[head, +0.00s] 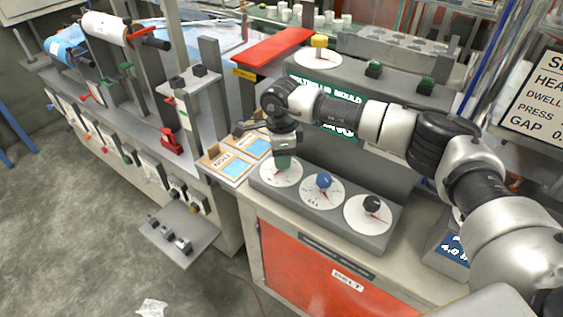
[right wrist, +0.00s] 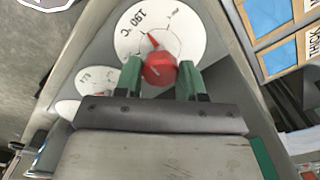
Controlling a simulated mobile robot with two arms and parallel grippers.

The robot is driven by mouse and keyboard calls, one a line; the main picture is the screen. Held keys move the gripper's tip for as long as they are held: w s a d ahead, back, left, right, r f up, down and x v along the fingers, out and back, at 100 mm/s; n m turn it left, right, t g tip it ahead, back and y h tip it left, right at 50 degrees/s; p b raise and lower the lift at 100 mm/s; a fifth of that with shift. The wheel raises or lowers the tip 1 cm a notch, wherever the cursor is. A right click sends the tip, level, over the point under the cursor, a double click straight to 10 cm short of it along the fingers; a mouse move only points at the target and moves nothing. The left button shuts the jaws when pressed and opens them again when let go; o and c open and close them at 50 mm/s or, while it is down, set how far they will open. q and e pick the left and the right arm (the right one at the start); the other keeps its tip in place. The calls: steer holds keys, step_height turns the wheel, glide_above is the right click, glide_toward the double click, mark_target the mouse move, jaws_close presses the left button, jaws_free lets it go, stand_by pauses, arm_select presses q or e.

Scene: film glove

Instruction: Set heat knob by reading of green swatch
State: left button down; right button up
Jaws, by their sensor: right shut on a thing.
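The red heat knob (right wrist: 160,69) sits on a white dial (right wrist: 185,38) marked in °C, where "190" is readable. Its red pointer tip is near that marking in the right wrist view. My right gripper (right wrist: 160,80) has its green fingers on either side of the red knob, shut on it. In the head view, my right gripper (head: 282,161) hides the knob above the leftmost dial (head: 280,178). Sample cards (head: 236,168) with blue-looking squares lie left of the dials; I cannot make out a green swatch. My left gripper is not in view.
A blue knob (head: 323,181) and a black knob (head: 372,203) stand on dials to the right on the same grey panel. A partly cut-off sign (head: 535,100) lists heat, dwell, press and gap. A yellow knob (head: 319,41) stands behind, beside a red plate (head: 273,47).

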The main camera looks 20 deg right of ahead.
steer(key=shift+n+b, duration=0.65)
steer(key=shift+n, duration=0.25)
steer(key=shift+r, duration=0.1)
steer(key=o, duration=0.9)
step_height(320, 180, up, 11)
steer(key=shift+f+b, duration=0.1)
steer(key=shift+b, duration=0.8)
